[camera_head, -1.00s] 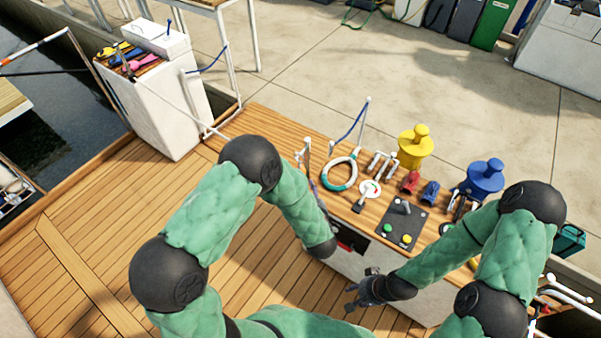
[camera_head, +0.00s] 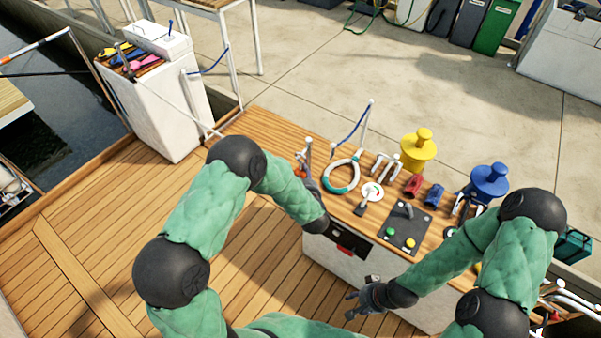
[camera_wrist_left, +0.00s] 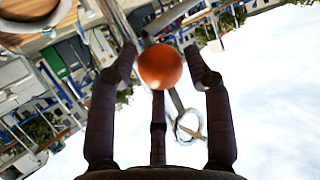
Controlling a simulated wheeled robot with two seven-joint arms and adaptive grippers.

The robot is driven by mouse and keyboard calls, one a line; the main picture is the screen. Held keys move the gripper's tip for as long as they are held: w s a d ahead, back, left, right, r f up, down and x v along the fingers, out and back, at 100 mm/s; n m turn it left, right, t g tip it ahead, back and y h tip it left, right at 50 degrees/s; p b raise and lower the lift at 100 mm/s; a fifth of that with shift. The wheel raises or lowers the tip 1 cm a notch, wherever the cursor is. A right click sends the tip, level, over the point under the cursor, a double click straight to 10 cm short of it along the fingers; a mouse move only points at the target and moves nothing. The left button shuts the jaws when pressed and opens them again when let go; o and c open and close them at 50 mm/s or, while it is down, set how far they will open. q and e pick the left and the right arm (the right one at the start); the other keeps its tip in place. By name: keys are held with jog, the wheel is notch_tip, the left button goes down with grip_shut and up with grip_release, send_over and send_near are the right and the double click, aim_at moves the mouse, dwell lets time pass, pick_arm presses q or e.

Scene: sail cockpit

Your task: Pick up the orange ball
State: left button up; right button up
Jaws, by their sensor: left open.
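The orange ball (camera_wrist_left: 160,67) shows in the left wrist view, just beyond the base of the open space between my left gripper's three dark fingers (camera_wrist_left: 162,75). The fingers are spread around it; I cannot tell whether any of them touches it. In the head view a small orange patch of the ball (camera_head: 299,172) shows beside my left gripper (camera_head: 308,178), near the console's left end, mostly hidden by the gripper. My right gripper (camera_head: 352,304) is low in front of the console, its fingers apart and empty.
The wooden-topped console (camera_head: 270,130) carries a white and teal ring (camera_head: 341,176), a yellow winch (camera_head: 418,150), a blue winch (camera_head: 487,182) and a lever panel (camera_head: 405,228). A thin post (camera_head: 364,125) with a blue rope stands behind. The deck (camera_head: 100,225) at left is clear.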

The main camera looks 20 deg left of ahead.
pick_arm(q)
jog(key=shift+w+a+f, duration=0.15)
jog(key=shift+w+a, duration=0.05)
jog(key=shift+w, duration=0.25)
jog(key=c, duration=0.8)
jog(key=shift+c, duration=0.2)
